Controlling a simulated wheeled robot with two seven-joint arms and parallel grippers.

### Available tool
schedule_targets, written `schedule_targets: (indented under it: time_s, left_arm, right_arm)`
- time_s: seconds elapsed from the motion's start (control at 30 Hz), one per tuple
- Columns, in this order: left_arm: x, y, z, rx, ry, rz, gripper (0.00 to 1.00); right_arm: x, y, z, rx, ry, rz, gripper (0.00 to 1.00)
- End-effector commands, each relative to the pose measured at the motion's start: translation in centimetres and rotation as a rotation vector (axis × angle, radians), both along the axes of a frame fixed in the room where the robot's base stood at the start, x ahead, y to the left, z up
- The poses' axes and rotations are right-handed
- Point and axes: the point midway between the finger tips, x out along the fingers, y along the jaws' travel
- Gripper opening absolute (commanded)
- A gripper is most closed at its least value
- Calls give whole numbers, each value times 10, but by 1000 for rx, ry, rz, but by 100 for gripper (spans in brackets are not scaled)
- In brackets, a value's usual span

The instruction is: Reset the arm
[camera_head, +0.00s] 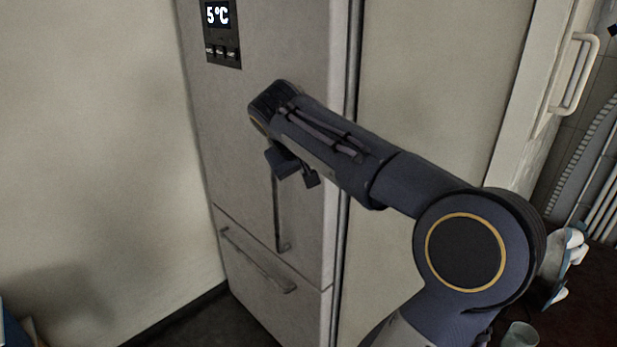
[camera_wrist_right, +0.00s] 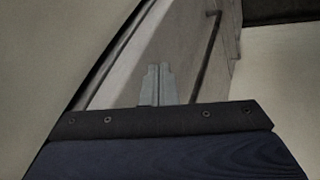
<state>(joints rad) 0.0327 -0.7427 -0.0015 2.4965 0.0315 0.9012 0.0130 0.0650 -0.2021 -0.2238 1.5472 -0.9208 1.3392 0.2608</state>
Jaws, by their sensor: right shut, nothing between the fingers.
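My right arm (camera_head: 330,150) comes in from the lower right and reaches across the front of the grey fridge (camera_head: 220,130). My right gripper (camera_head: 296,178) hangs below the wrist end, in front of the upper fridge door near the top of its vertical handle (camera_head: 281,225). I cannot tell from the head view how far it is from the door. In the right wrist view the two fingers (camera_wrist_right: 157,83) are together, with nothing between them. The handle also shows there (camera_wrist_right: 207,50), apart from the fingers. My left gripper is not in view.
The fridge doors look closed; a lower drawer handle (camera_head: 257,262) juts out. A display (camera_head: 218,15) reads 5°C. A white door handle (camera_head: 577,75) is at the upper right. A cup (camera_head: 520,336) stands at the lower right. The left wall (camera_head: 90,130) is bare.

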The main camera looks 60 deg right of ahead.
Motion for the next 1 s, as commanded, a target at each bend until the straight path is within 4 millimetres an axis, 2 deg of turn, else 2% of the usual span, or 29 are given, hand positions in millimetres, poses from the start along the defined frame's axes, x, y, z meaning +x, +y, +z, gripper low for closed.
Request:
schedule_targets:
  time_s: [0.1,0.3,0.57,0.67,0.77,0.87,1.0]
  left_arm:
    - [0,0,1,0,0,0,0]
    - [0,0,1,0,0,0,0]
    - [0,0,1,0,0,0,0]
    - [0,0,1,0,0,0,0]
    - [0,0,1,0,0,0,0]
    - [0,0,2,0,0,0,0]
    - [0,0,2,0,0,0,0]
  right_arm:
    - [-5,12,17,0,-3,2,0]
    - [-10,22,32,0,-1,3,0]
    - [-10,24,34,1,0,3,0]
    - [-10,30,28,18,-3,25,0]
    - [-9,55,7,86,-18,111,0]
    - [-11,104,-30,212,-56,251,0]
    - [-26,190,-84,420,-131,435,0]
